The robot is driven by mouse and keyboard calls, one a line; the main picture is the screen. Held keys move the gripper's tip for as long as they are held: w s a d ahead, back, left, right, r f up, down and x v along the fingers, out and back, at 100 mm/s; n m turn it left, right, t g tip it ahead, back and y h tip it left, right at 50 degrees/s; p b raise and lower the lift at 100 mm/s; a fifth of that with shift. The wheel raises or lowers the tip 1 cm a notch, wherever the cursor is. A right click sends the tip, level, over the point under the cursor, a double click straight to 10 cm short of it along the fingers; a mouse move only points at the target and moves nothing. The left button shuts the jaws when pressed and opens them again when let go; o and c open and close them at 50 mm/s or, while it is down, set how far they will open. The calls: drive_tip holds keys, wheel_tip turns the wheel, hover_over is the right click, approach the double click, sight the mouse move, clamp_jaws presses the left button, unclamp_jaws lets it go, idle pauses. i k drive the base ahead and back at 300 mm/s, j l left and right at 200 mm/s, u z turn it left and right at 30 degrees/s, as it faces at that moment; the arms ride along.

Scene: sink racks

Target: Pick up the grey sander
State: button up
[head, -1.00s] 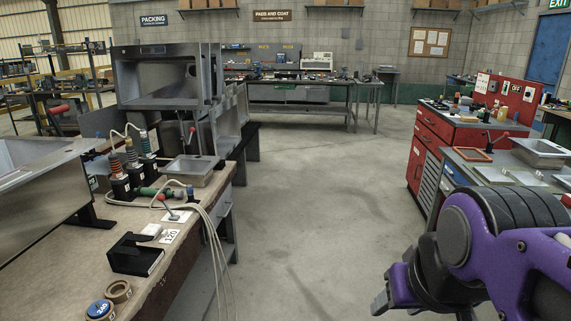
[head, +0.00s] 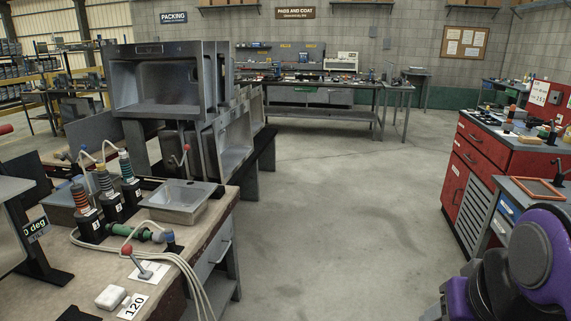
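I cannot pick out a grey sander for certain. Small items on the far bench are too small to tell. My purple and black arm shows at the lower right, far from these tools. My gripper's fingers do not show.
The left bench (head: 222,246) also holds a metal tray (head: 178,214), a red-knobbed lever (head: 126,250), a white block (head: 110,297) and a "120" card (head: 132,307). Steel sinks (head: 230,139) stand behind. A red cabinet (head: 485,170) is at right. The floor (head: 345,215) between is clear.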

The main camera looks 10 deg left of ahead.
sight(108, 196)
drive_tip(key=i, duration=1.2)
drive_tip(key=i+u, duration=0.45)
drive_tip(key=i+l+u, duration=0.1)
drive_tip(key=i+u, duration=0.45)
drive_tip(key=u, duration=0.35)
drive_tip(key=i+u, duration=0.1)
drive_tip(key=u, duration=0.3)
drive_tip(key=i+u, duration=0.1)
drive_tip(key=u, duration=0.35)
